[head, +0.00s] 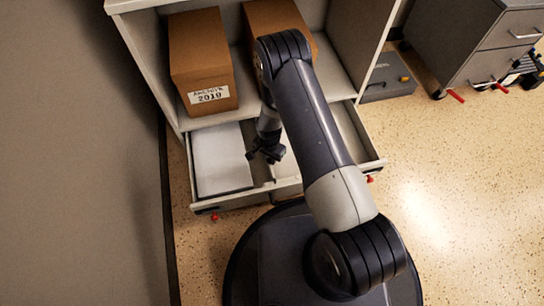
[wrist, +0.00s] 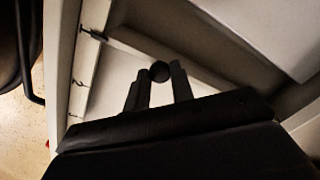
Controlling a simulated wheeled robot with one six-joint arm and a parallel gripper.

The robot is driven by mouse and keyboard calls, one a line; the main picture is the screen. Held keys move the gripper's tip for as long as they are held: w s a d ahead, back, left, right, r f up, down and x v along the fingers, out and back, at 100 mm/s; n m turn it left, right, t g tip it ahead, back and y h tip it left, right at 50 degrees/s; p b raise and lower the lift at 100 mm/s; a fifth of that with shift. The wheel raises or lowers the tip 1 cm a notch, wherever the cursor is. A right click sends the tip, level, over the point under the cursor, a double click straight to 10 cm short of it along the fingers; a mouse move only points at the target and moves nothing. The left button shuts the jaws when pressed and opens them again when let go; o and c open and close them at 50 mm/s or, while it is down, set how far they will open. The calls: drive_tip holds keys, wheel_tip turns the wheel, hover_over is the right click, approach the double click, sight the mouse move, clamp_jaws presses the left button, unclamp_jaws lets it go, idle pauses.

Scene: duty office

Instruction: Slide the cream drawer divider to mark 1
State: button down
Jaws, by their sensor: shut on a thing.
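The open drawer (head: 245,198) sits at the bottom of the shelf unit. My gripper (head: 266,153) reaches down into it, right of a pale flat stack (head: 219,162). In the wrist view my gripper (wrist: 158,88) is shut on a small dark round knob (wrist: 159,71). A strip that looks like the cream divider (wrist: 130,49) runs across the drawer by the knob; my fingers hide part of it. Dark marks (wrist: 78,85) show along the drawer's front edge in the wrist view, but I cannot read their numbers.
A brown archive box (head: 203,62) labelled 2019 and a second brown box (head: 277,18) stand on the shelf above the drawer. A grey cabinet (head: 470,45) stands at upper right.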

drive_tip(key=shift+a, duration=0.2)
drive_tip(key=c, duration=1.2)
unclamp_jaws()
drive_tip(key=shift+a, duration=0.1)
wheel_tip(320, 180, up, 11)
drive_tip(key=p, duration=0.4)
drive_tip(key=shift+f, duration=0.2)
drive_tip(key=f+b, duration=0.1)
drive_tip(key=f, duration=0.2)
drive_tip(key=f+b, duration=0.1)
drive_tip(key=f, duration=0.3)
drive_tip(key=d+f+b, duration=0.1)
drive_tip(key=f, duration=0.2)
drive_tip(key=shift+w+d+f+b, duration=0.1)
drive_tip(key=shift+f+b, duration=0.2)
drive_tip(key=shift+b, duration=0.1)
drive_tip(key=shift+w+d, duration=0.1)
drive_tip(key=shift+d, duration=0.6)
